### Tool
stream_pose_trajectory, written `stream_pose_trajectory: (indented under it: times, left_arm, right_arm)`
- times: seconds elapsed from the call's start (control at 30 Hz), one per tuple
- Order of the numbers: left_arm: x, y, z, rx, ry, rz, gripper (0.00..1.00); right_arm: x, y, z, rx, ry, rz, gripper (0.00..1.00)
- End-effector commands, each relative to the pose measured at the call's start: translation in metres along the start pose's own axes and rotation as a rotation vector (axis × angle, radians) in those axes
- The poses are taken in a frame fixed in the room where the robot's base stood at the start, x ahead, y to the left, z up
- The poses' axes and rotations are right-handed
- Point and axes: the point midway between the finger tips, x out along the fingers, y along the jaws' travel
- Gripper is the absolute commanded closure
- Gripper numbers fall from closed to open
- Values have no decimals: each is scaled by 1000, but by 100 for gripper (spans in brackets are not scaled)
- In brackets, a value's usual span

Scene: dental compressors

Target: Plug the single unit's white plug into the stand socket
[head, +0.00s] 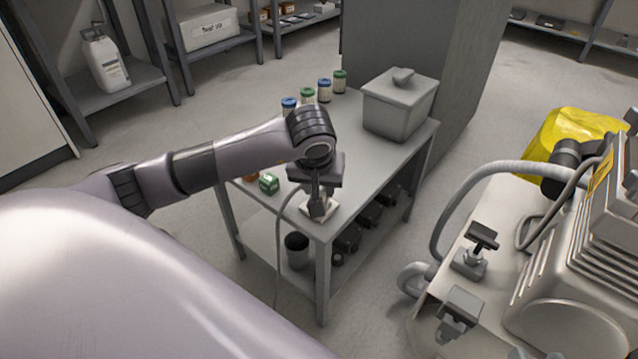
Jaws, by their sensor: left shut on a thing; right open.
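My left gripper (318,208) points down over the near corner of the grey stand (322,238). It is shut on the white plug, which is mostly hidden between and behind the dark fingers. A pale cord (277,250) runs from the gripper over the stand's left edge and down toward the floor. A small white block (309,213), seemingly the stand socket, shows around the fingertips on the stand top. I cannot tell whether the plug sits in it or just above it. The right gripper is not in view.
A large compressor (570,270) with a grey hose (450,215) stands at the right. Floor between is clear.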

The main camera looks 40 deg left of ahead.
Motion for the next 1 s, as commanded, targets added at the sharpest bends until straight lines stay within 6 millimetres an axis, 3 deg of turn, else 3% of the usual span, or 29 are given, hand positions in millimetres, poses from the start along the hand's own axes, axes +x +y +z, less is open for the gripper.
stream_pose_trajectory:
  times: [0.97, 1.0]
  left_arm:
    - [7, 0, 3, -2, 1, 0, 96]
    - [7, 0, 2, -2, 1, 0, 57]
  right_arm:
    - [2, 1, 6, 0, 1, 0, 57]
    - [2, 1, 5, 0, 1, 0, 57]
